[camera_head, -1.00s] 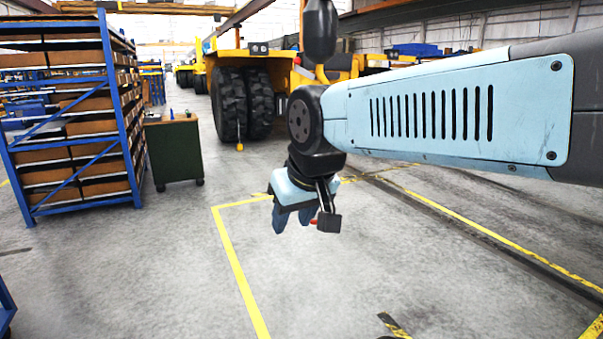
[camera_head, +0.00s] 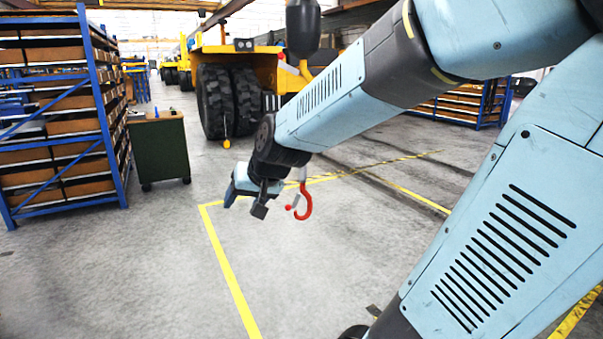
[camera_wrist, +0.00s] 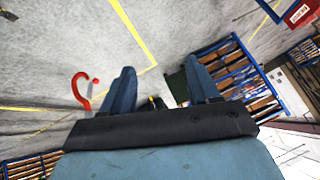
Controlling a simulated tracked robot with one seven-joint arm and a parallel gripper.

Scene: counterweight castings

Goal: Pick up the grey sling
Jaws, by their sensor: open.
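I cannot make out a grey sling in either view. My gripper (camera_head: 231,194) is in mid-air, tilted to the left, above the floor marked with yellow lines. In the wrist view its two blue fingers (camera_wrist: 162,86) are spread apart with nothing held between them. A red hook (camera_head: 304,204) hangs just right of my gripper, apart from the fingers. The hook also shows in the wrist view (camera_wrist: 83,90), left of the fingers. My arm hides part of the space behind and above the hook.
A blue rack (camera_head: 108,120) with brown boxes stands at the left. A green cabinet (camera_head: 161,150) is beside it. A yellow truck with black tyres (camera_head: 229,98) stands behind my gripper. Another rack (camera_head: 468,104) is at the back right. The floor inside the yellow line (camera_head: 229,270) is mostly clear.

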